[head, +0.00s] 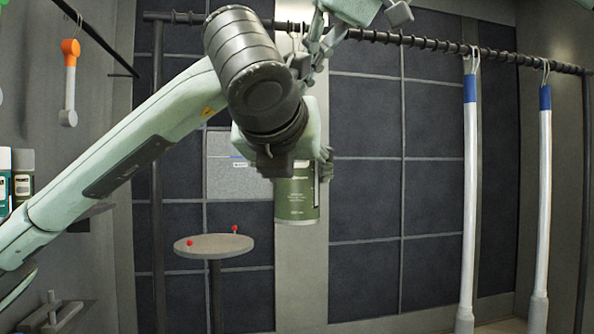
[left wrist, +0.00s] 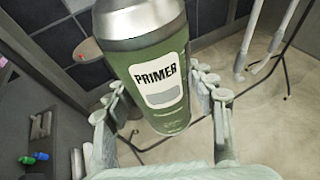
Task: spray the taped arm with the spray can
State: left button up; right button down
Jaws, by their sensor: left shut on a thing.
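My left gripper (head: 297,165) is shut on a green spray can (head: 297,200) and holds it in the air, roughly upright, at the middle of the head view. In the left wrist view the can (left wrist: 155,85) has a white label reading PRIMER, and the fingers (left wrist: 160,95) sit on either side. The can's top is hidden in the head view. Two long white arms with blue tape near their tops, a nearer one (head: 469,190) and a farther one (head: 544,190), hang from a rail at right, well apart from the can. My right gripper (head: 318,45) shows partly at the top; its jaw state is unclear.
The dark rail (head: 420,42) spans the back. A round grey table (head: 213,246) with red knobs stands behind my left arm. More cans (head: 22,160) stand at the left edge, below an orange-and-grey hanging piece (head: 69,85). Space between can and white arms looks free.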

pick_arm(q)
jog(key=shift+r, duration=0.1)
pick_arm(e)
jog(key=shift+r, duration=2.4)
jog(key=v, duration=1.2)
jog(key=shift+f, duration=0.1)
